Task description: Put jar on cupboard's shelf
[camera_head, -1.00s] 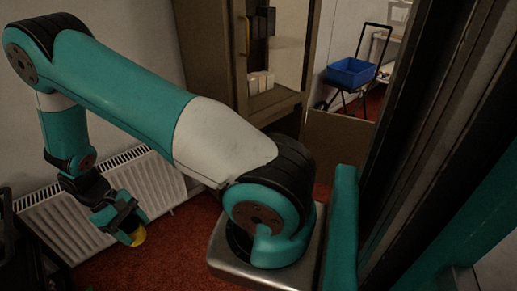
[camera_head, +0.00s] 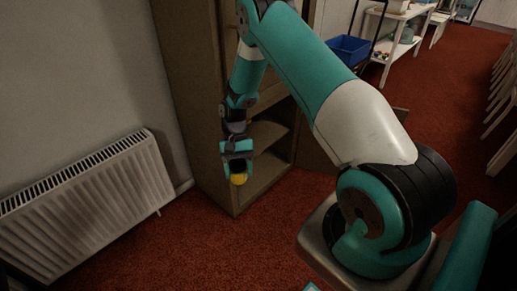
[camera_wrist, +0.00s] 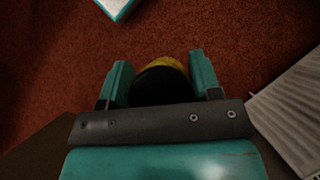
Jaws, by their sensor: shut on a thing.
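My gripper (camera_head: 238,168) is shut on the jar (camera_head: 239,179), of which a yellow part shows below the fingers in the head view. In the wrist view the jar (camera_wrist: 162,70) sits between the two teal fingers (camera_wrist: 161,84), with a dark round face and a yellow edge. The brown cupboard (camera_head: 190,90) stands just behind my gripper, and its lower part is open. A shelf (camera_head: 268,135) shows inside it, to the right of my gripper. The jar hangs in front of the cupboard's left side and front edge, apart from the shelf as far as I can see.
A white radiator (camera_head: 95,205) is on the wall at left. A cupboard door (camera_head: 318,150) seems to stand open at right. A blue crate (camera_head: 348,48) and a white table (camera_head: 400,22) are farther back. Red carpet (camera_head: 200,240) in front is clear.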

